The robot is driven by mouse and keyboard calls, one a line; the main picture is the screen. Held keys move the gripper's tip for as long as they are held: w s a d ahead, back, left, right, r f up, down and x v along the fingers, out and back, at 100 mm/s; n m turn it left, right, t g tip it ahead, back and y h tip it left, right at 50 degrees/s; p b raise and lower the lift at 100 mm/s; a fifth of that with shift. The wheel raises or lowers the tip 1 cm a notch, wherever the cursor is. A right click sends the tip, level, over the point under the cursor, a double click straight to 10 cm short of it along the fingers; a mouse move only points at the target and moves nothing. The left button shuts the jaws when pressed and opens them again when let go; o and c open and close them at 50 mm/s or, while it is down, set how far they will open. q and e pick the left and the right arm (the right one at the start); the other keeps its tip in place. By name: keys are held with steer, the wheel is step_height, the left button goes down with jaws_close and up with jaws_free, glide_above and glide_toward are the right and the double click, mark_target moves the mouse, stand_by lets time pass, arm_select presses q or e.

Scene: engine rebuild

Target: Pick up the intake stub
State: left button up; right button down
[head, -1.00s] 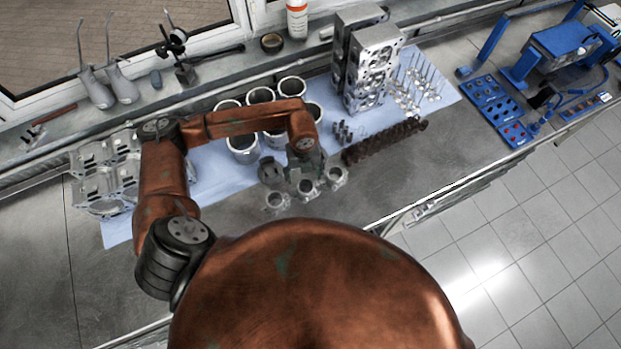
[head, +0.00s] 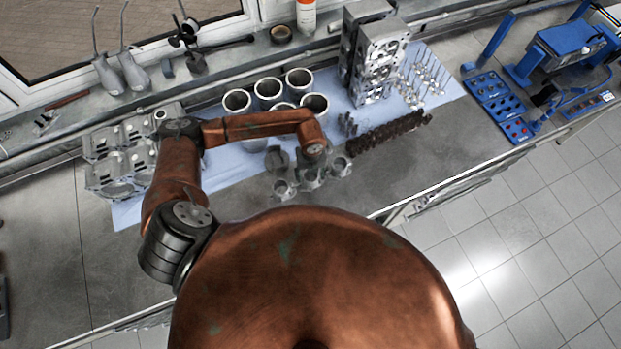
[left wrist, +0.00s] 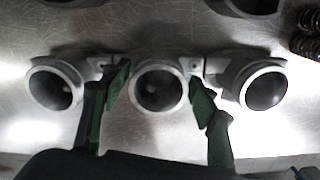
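Three grey metal intake stubs with round mouths stand in a row on the steel bench. In the left wrist view they are the left stub (left wrist: 55,84), the middle stub (left wrist: 159,88) and the right stub (left wrist: 262,88). In the head view the left stub (head: 284,189) and right stub (head: 341,165) show, while my arm partly covers the middle one. My left gripper (left wrist: 161,92) is open, with a green-padded finger on each side of the middle stub. Small gaps seem to show between the pads and its rim; contact is hard to tell. My right gripper is out of view.
Several cylinder liners (head: 268,90) stand behind on a blue cloth (head: 216,165). Engine block castings (head: 118,170) sit at left. Bare bench lies in front of the stubs.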

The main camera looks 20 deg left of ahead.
arm_select(q)
steer(key=shift+s+r, duration=0.1)
steer(key=shift+s, duration=0.05)
steer(key=c, duration=1.2)
